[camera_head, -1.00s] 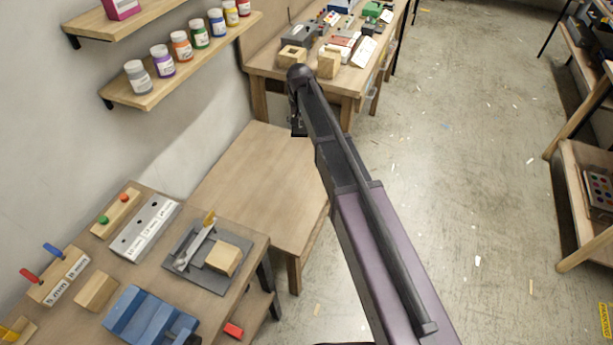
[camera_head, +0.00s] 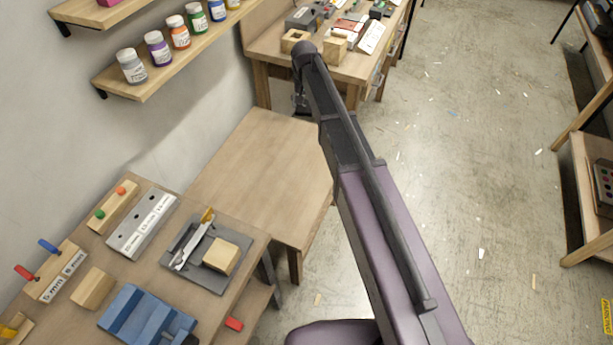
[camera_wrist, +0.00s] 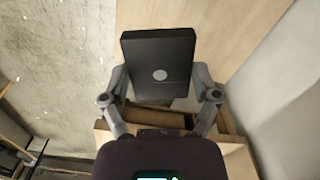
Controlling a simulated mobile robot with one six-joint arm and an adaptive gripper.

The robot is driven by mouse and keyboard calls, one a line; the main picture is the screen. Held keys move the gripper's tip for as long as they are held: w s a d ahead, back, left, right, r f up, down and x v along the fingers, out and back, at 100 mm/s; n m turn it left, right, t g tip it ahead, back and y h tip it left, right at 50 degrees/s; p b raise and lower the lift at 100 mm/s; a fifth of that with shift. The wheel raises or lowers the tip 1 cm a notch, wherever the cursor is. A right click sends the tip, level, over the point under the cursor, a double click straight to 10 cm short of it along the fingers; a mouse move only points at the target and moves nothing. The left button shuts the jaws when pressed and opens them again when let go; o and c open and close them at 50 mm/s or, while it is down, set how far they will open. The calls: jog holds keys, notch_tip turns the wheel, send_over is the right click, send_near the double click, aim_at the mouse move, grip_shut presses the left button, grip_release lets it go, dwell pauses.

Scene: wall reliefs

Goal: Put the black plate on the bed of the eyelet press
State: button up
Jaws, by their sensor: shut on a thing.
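The black plate (camera_wrist: 158,62) is a dark square piece with a round light spot, held in my gripper (camera_wrist: 161,84) in the wrist view. A finger is closed on each side of it. In the head view my gripper (camera_head: 301,98) is mostly hidden by my arm, above the far end of the low wooden table, and the plate cannot be made out clearly. On the near-left bench a grey-based device (camera_head: 192,246) has a silver lever with a yellow end and a wooden block on it. I cannot tell for certain whether it is the eyelet press.
A blue fixture (camera_head: 140,315), a grey holed block (camera_head: 143,222) and a wooden block (camera_head: 92,287) crowd the near bench. The low table (camera_head: 262,175) is bare. A shelf of jars (camera_head: 165,67) juts from the wall. Floor is open at the right.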

jog(key=shift+f, duration=0.1)
jog(key=s+d+f+m+b, duration=0.1)
jog(key=s+f+b, duration=0.5)
jog(key=f+b, duration=0.5)
jog(key=s+d+f+m+b, duration=0.1)
jog(key=s+f+b, duration=0.6)
jog(key=f+b, duration=0.3)
jog(key=s+d+f+m+b, duration=0.1)
jog(key=s+d+f+b, duration=0.1)
jog(key=s+f+b, duration=0.5)
jog(key=shift+s+f+m+b, duration=0.2)
jog(key=shift+f+m+b, duration=0.1)
jog(key=shift+f+b, duration=2.05)
jog(key=shift+r, duration=0.1)
jog(key=shift+w, duration=0.15)
jog(key=b, duration=0.2)
send_over(299, 187)
jog(key=shift+w+f, duration=0.1)
jog(key=shift+f, duration=0.65)
jog(key=shift+f, duration=0.1)
jog(key=shift+f+b, duration=1.5)
jog(key=shift+f, duration=0.2)
jog(key=shift+f, duration=0.15)
